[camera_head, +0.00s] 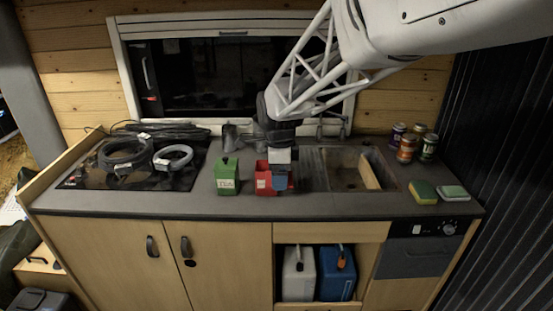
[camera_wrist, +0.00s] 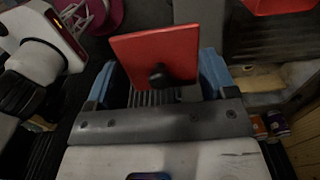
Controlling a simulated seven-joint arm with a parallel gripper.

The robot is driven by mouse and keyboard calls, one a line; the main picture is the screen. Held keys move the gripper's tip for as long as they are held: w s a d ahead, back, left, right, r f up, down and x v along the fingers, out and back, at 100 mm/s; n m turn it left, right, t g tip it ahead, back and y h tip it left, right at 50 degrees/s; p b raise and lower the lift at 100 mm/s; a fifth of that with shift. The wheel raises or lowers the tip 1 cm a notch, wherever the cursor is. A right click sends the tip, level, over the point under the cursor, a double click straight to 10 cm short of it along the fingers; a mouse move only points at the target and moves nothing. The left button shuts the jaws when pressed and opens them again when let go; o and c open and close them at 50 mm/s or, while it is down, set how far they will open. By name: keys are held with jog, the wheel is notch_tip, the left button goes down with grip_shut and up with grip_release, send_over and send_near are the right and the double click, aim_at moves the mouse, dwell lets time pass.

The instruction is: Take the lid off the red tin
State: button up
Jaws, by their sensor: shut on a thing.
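The red tin (camera_head: 263,182) stands on the counter, left of the sink, with a pale label on its front. My gripper (camera_head: 281,180) is at its right side and hides part of it. In the wrist view, a flat red lid (camera_wrist: 150,48) with a black knob sits between the blue fingers of my gripper (camera_wrist: 163,80), which is shut on it. A red piece, which looks like the tin, shows at the top right edge (camera_wrist: 280,5), apart from the lid. The exact gap between lid and tin cannot be told from the head view.
A green tin (camera_head: 227,178) stands just left. The sink (camera_head: 330,170) lies right, with several cans (camera_head: 407,147) and two sponges (camera_head: 422,192) beyond. A hob (camera_head: 85,178) with coiled cables is at the left. The counter's front strip is clear.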

jog(key=shift+s+d, duration=0.15)
jog(key=shift+s, duration=0.35)
jog(key=shift+w+r, duration=0.1)
dwell(0.4)
jog(key=w+a+f, duration=0.1)
jog(key=w+a, duration=0.3)
jog(key=w, duration=0.5)
jog(key=w+a+f, duration=0.1)
jog(key=w+a, duration=0.3)
jog(key=w, duration=0.6)
jog(key=w+a+f, duration=0.2)
jog(key=w+a, duration=0.2)
jog(key=w, duration=0.6)
jog(key=shift+a, duration=0.25)
jog(key=shift+w+f, duration=0.1)
jog(key=shift+f, duration=2.5)
